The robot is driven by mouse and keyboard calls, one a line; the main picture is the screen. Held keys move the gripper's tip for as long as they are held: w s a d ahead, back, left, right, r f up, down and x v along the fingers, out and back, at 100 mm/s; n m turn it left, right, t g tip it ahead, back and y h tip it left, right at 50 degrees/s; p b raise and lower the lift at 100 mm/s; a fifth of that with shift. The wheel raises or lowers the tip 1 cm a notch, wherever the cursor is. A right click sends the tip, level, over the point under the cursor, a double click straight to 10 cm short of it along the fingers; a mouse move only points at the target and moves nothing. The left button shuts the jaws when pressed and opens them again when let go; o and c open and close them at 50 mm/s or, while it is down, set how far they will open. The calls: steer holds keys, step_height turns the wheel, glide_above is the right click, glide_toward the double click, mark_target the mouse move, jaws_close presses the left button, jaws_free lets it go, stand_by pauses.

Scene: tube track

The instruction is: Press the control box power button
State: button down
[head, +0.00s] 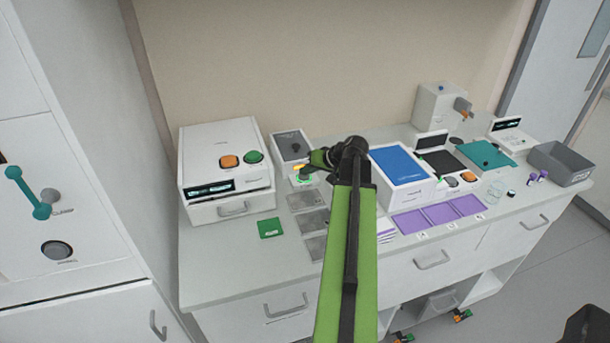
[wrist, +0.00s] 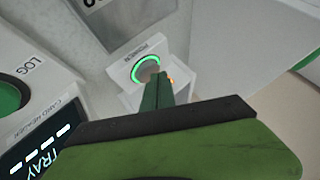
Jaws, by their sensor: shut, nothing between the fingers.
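The control box (head: 291,143) is a small box with a dark grey top, standing against the wall right of the large white machine. Its power button (wrist: 146,66) has a lit green ring and the label POWER in the wrist view. In the head view the button (head: 301,180) is on the box's near white part, partly covered by my gripper. My gripper (head: 305,171) is shut and empty, its tips at the button. In the wrist view the shut fingers (wrist: 160,82) overlap the ring's lower right edge. I cannot tell whether they press it.
The white card reader machine (head: 226,190) with orange and green buttons stands close on the left. Grey plates (head: 314,221) and a green card (head: 271,227) lie in front. A blue-topped box (head: 400,165) stands right of my arm.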

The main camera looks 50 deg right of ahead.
steer(key=shift+s+a+f, duration=0.1)
steer(key=shift+a+f, duration=0.1)
steer(key=shift+f, duration=0.25)
steer(key=shift+w+d+r+p, duration=0.2)
steer(key=shift+w+r+p, duration=0.05)
steer(key=shift+r+p, duration=0.1)
steer(key=shift+w+d+r+p, duration=0.25)
steer(key=shift+w+d+p, duration=0.05)
steer(key=shift+w+d+r+p, duration=0.1)
steer(key=shift+w+r+p, duration=0.05)
steer(key=shift+r+p, duration=0.3)
steer(key=shift+w+d+r+p, duration=0.1)
steer(key=shift+r+p, duration=0.2)
steer(key=shift+p, duration=0.25)
step_height(320, 180, up, 4)
steer(key=p, duration=0.4)
steer(key=shift+r, duration=0.2)
steer(key=shift+f, duration=0.1)
